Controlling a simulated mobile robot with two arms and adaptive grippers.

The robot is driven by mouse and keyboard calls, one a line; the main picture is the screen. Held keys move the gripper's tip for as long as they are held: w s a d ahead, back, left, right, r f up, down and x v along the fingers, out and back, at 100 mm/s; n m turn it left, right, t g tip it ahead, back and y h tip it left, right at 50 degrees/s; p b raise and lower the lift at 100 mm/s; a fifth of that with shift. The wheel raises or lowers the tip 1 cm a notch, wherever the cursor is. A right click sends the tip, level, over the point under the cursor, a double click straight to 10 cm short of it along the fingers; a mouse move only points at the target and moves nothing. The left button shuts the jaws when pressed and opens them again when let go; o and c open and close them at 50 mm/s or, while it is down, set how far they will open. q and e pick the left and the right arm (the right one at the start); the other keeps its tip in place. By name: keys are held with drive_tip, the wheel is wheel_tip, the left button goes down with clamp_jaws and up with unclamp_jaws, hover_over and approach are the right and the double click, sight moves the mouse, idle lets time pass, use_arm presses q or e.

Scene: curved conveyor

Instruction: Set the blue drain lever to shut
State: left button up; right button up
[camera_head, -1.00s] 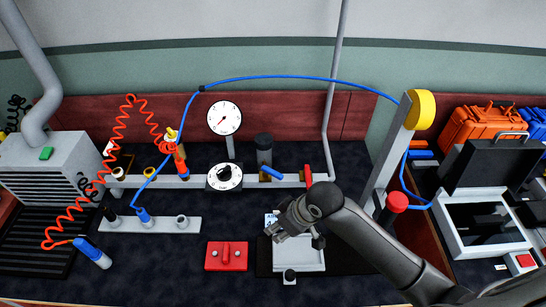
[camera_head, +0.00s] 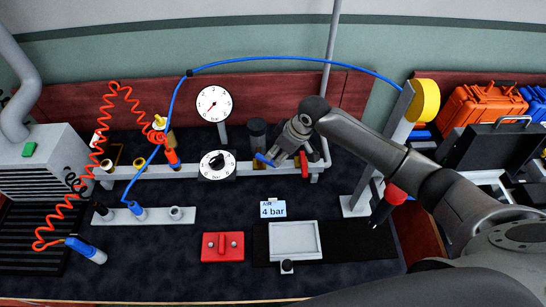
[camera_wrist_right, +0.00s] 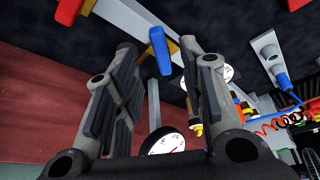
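In the right wrist view the blue lever (camera_wrist_right: 160,51) hangs from a yellow fitting (camera_wrist_right: 172,47), between the two open fingers of the right gripper (camera_wrist_right: 166,62). A gap shows on both sides of the lever; I cannot tell whether a finger touches it. My left gripper is not in view.
A red lever (camera_head: 313,154) stands just right of my right gripper. A gauge (camera_head: 214,104) and a dial (camera_head: 217,165) are to the left. A "4 bar" card (camera_head: 272,209), a white tray (camera_head: 294,226) and a red block (camera_head: 223,246) lie in front.

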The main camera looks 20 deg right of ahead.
sight(272, 161)
drive_tip(key=shift+p+x, duration=0.3)
drive_tip(key=shift+x, duration=2.7)
clamp_jaws()
